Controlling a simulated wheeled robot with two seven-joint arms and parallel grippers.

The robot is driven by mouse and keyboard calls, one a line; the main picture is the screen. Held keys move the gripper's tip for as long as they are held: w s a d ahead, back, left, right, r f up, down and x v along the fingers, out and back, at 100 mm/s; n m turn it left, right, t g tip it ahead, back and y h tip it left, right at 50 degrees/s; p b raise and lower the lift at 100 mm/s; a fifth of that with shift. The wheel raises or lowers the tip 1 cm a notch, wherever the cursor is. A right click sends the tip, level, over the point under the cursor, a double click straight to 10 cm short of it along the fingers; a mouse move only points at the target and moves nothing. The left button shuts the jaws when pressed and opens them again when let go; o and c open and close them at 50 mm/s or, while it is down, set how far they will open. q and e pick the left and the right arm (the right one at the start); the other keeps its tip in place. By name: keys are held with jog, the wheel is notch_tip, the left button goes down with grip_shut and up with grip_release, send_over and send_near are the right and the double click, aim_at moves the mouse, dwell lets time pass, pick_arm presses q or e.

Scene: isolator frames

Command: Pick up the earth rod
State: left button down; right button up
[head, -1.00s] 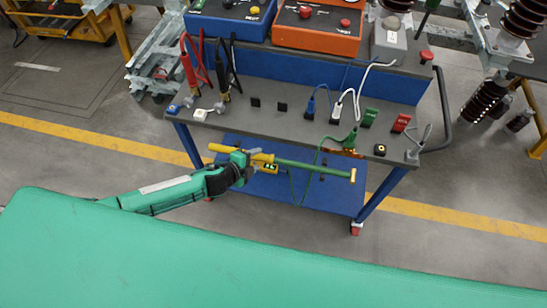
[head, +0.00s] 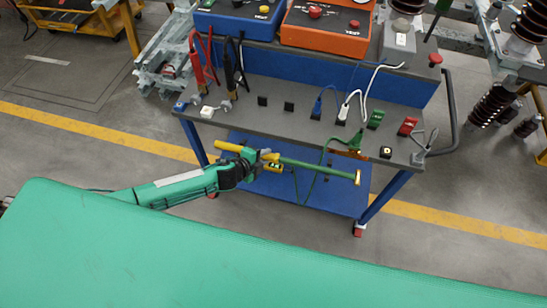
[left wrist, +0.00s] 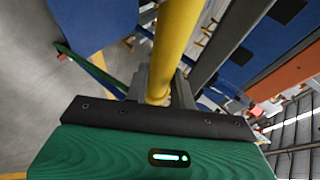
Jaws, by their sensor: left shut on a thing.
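The earth rod (head: 318,170) has a yellow handle part on the left and a green shaft ending in a brass-coloured tip on the right. My left gripper (head: 262,157) is shut on its yellow part and holds it in front of the trolley, seen over the blue lower shelf. In the left wrist view the yellow part of the rod (left wrist: 176,45) runs between the grey fingers (left wrist: 160,88). A green cable hangs from near the rod up to a green clamp (head: 355,140) on the trolley top. My right gripper is not in view.
The grey trolley top (head: 270,120) carries red and black leads, several small sockets and blocks, and blue and orange test boxes (head: 325,28) behind. A green surface (head: 200,255) fills the foreground. Ribbed insulators (head: 490,108) stand at the right.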

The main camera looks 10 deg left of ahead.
pick_arm(q)
jog(key=shift+r, duration=0.1)
notch_tip(320, 180, up, 20)
jog(key=shift+b, duration=0.35)
dwell(0.6)
